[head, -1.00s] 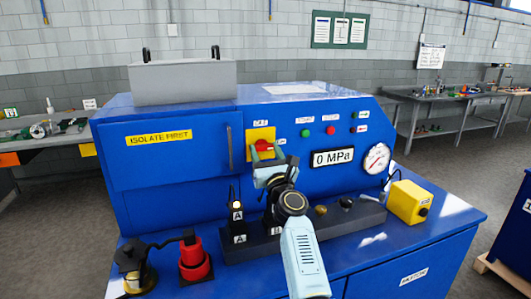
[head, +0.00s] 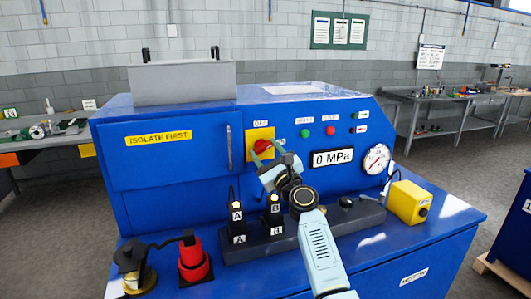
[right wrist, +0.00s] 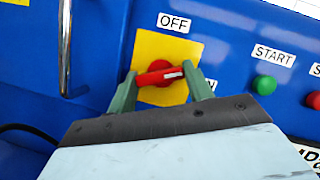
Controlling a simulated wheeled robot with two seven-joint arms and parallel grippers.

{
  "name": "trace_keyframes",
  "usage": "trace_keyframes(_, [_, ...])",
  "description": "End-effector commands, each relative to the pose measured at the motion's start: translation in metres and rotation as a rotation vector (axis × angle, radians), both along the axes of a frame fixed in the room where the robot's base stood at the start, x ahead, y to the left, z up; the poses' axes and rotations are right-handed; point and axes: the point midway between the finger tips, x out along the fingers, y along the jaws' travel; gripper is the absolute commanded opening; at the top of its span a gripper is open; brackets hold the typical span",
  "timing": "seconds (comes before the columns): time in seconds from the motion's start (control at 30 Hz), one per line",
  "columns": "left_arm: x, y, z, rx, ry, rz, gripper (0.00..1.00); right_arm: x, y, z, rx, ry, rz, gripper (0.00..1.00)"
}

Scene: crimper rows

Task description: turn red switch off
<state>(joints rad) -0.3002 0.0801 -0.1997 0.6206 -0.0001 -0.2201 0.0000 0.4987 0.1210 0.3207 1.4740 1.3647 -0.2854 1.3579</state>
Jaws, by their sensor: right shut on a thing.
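The red switch is a red rotary handle (right wrist: 160,76) on a yellow plate (right wrist: 148,50), with an OFF label (right wrist: 174,22) above it. In the right wrist view a white mark shows on the handle's right part. In the head view the handle (head: 261,146) sits tilted, right end higher, on the blue machine's front. My right gripper (head: 268,151) reaches it from the lower right. Its two green fingers (right wrist: 161,84) are shut on the handle, one at each end. My left gripper is not in view.
Green and red buttons (head: 330,130) sit right of the switch, above a 0 MPa display (head: 332,157) and a gauge (head: 377,159). A vertical door handle (head: 229,149) stands to its left.

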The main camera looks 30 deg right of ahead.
Motion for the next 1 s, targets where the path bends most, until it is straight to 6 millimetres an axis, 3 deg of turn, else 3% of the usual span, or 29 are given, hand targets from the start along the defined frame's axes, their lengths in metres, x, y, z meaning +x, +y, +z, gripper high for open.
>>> trace_keyframes(0.47, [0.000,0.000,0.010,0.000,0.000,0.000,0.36,-0.001,-0.003,0.002,-0.445,0.109,0.000,0.28])
trace_keyframes(1.0, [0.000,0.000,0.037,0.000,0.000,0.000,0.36,-0.001,-0.004,0.005,-0.907,0.221,0.002,0.28])
